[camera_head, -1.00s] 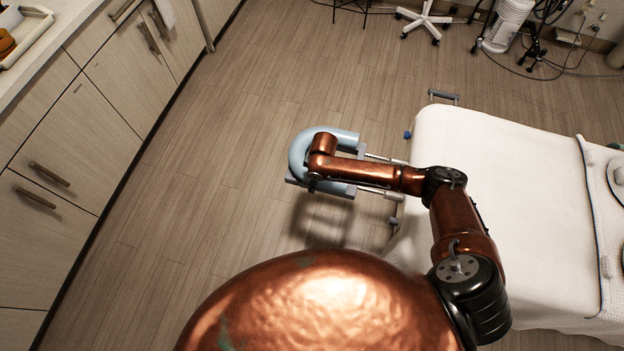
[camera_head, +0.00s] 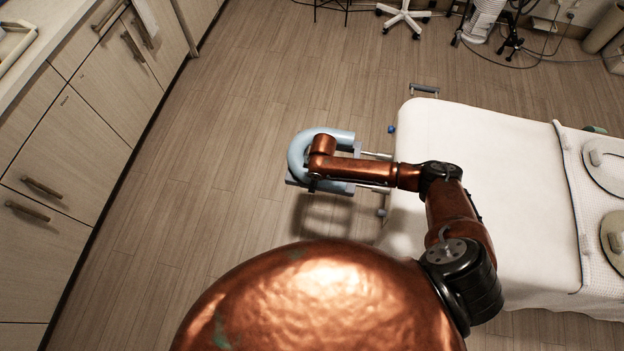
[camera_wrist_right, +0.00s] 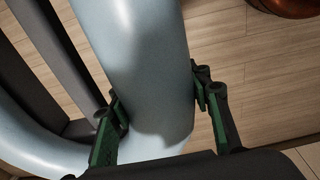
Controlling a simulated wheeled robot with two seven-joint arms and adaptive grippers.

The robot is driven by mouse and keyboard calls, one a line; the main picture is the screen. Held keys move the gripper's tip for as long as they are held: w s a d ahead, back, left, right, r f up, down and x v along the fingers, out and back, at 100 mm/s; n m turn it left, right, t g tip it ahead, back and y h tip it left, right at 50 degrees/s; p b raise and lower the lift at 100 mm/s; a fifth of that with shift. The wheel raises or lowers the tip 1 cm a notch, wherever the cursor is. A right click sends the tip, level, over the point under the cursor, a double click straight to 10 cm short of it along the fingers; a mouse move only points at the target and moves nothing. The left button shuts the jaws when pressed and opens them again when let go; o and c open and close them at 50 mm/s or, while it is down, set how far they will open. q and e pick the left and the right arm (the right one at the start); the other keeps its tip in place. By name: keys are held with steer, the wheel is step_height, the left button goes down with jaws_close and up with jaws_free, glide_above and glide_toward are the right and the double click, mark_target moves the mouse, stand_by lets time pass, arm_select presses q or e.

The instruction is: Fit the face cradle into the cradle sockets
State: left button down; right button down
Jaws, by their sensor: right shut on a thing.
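The face cradle (camera_head: 296,155) is a light-blue padded U on a grey frame. Its open side faces the massage table (camera_head: 440,135). Two metal rods (camera_head: 376,155) run from the cradle frame to the table's near-left end. My right gripper (camera_wrist_right: 155,105) is shut on the cradle's blue pad, with one green-and-black finger on each side. In the head view my right wrist covers part of the cradle and the gripper is mostly hidden. The cradle sockets are not clearly visible; the table edge and sheet hide where the rods end. My left gripper is not in view.
A blue knob (camera_head: 391,129) and a grey handle (camera_head: 424,89) stick out at the table end. Cabinets (camera_head: 70,150) line the left side. The wood floor (camera_head: 220,130) between them and the cradle is clear. A white stool base (camera_head: 403,15) stands at the back.

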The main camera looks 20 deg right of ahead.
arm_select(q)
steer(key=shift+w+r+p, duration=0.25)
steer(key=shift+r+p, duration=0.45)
arm_select(e)
steer(key=shift+s+d+r, duration=0.1)
steer(key=shift+s+d, duration=0.2)
steer(key=shift+d, duration=0.2)
steer(key=shift+s+d, duration=0.25)
steer(key=shift+d, duration=0.25)
stand_by(0.4)
steer(key=c, duration=1.3)
jaws_free()
steer(key=o, duration=0.4)
steer(key=shift+s, duration=0.15)
steer(key=o, duration=0.9)
arm_select(q)
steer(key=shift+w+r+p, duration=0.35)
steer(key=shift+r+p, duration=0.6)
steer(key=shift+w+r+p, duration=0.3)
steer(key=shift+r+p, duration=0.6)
steer(key=shift+p, duration=0.05)
arm_select(e)
steer(key=shift+r, duration=1.65)
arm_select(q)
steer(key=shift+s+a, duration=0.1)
